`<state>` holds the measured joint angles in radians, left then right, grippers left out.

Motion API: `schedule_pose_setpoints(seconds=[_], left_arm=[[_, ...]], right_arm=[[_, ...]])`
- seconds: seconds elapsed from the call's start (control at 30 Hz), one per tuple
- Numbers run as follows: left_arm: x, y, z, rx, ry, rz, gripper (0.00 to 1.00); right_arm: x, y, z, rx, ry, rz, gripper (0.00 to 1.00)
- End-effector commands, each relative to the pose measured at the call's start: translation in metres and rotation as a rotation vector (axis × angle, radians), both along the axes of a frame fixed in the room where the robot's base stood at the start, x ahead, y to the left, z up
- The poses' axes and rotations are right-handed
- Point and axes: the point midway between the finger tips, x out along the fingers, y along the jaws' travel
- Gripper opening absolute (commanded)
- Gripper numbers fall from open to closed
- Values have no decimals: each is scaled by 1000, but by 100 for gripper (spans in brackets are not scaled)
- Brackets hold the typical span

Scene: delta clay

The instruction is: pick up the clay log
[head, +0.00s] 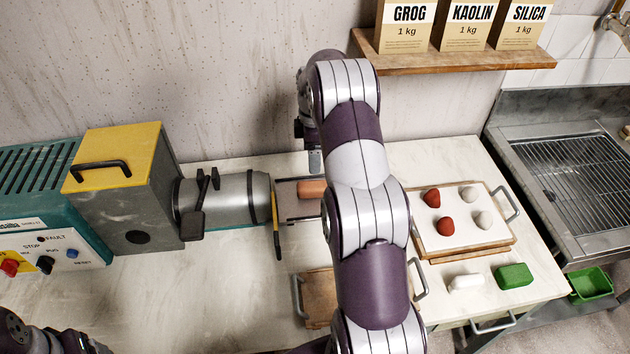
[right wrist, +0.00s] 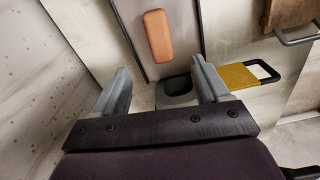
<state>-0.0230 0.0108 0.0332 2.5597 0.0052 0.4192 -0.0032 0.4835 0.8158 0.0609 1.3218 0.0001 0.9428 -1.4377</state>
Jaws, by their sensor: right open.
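The clay log (head: 312,188) is a short orange-brown bar on a grey tray (head: 287,208) at the mouth of the machine's barrel; my right arm hides its right end in the head view. In the right wrist view the log (right wrist: 159,36) lies beyond my fingertips, with clear space between. My right gripper (right wrist: 162,82) is open and empty, its fingers spread wide. In the head view this gripper (head: 314,160) hangs on the wall side of the log, partly hidden by its arm. Only part of my left arm shows at the bottom left; its gripper is not seen.
The barrel (head: 228,200) and a yellow-edged plate (head: 277,232) stand left of the log. A wooden board (head: 317,290) lies in front. A tray (head: 470,243) with red and grey lumps is at right, near white and green blocks. A shelf (head: 470,58) is above.

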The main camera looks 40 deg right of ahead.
Motion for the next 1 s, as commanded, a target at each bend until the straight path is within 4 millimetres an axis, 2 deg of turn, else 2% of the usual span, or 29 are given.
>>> schedule_pose_setpoints(seconds=[0.1, 0.2, 0.27, 0.3, 0.47, 0.6, 0.73, 0.97, 1.0], left_arm=[[0, 0, -23, 0, 0, 0, 77], [0, 0, -49, 0, 2, 0, 77], [-1, 0, -57, 0, 2, 0, 77], [-1, 0, -44, 0, 3, 0, 77], [0, 0, -39, 0, 0, 0, 77], [0, 0, -27, 0, 0, 0, 77], [0, 0, -26, 0, 1, 0, 77], [0, 0, -27, 0, 1, 0, 77], [0, 0, -27, 0, 1, 0, 77]], right_arm=[[1, -11, -29, 2, 3, 39, 74], [2, -11, -56, 2, 2, 41, 74], [2, -11, -66, 1, 1, 41, 74], [1, -11, -64, 2, 4, 41, 74], [1, -11, -80, 2, 2, 40, 74], [-3, -11, -105, 3, 5, 39, 74], [-2, -11, -125, 1, 1, 40, 74], [-2, -11, -129, 0, 0, 40, 74], [-2, -11, -129, 0, 0, 40, 65]])
